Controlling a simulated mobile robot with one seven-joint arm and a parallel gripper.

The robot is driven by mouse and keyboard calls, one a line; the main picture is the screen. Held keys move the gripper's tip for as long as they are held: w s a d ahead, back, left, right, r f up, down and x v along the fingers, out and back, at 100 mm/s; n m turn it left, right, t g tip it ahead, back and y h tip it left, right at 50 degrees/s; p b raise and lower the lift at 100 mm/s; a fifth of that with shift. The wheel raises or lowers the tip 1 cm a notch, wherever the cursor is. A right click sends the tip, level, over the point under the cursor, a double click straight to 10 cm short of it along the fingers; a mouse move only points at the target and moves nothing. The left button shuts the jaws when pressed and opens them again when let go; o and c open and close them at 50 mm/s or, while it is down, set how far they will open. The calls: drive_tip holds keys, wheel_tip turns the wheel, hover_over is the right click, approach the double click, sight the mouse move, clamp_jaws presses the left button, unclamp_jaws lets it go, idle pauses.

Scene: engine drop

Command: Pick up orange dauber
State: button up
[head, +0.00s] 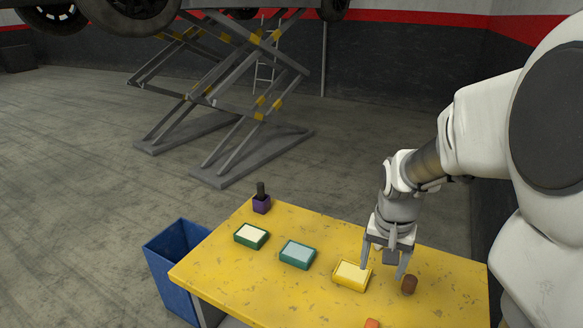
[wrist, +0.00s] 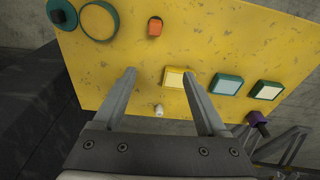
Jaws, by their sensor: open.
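The orange dauber (wrist: 155,28) is in the wrist view near the top middle, lying or standing on the yellow table with a dark end. In the head view an orange top (head: 372,323), likely the same thing, is cut off by the bottom edge. My gripper (head: 381,272) is open and empty above the table, near the yellow box and behind the orange thing. In the wrist view its two fingers (wrist: 160,73) point towards the table, with the orange dauber beyond the tips. A brown cylinder (head: 409,285) stands right of my gripper in the head view.
On the table (head: 220,270) are a yellow box (head: 351,275), a teal box (head: 297,254), a green box (head: 251,236) and a purple holder (head: 261,204). The wrist view also shows a white object (wrist: 158,110) and a green ring (wrist: 116,23). A blue bin (head: 170,258) stands left.

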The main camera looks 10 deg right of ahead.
wheel_tip(320, 180, down, 3)
drive_tip(key=s+d+g, duration=0.1)
drive_tip(key=d, duration=0.1)
hover_over(372, 324)
drive_tip(key=shift+m+y, duration=0.3)
drive_tip(key=shift+y, duration=0.1)
drive_tip(key=f, duration=1.1)
drive_tip(key=shift+d+f, duration=0.35)
drive_tip(key=shift+a+f, duration=0.15)
drive_tip(key=shift+f, duration=1.2)
drive_tip(key=shift+a+f, duration=0.15)
drive_tip(key=shift+f, duration=1.15)
clamp_jaws()
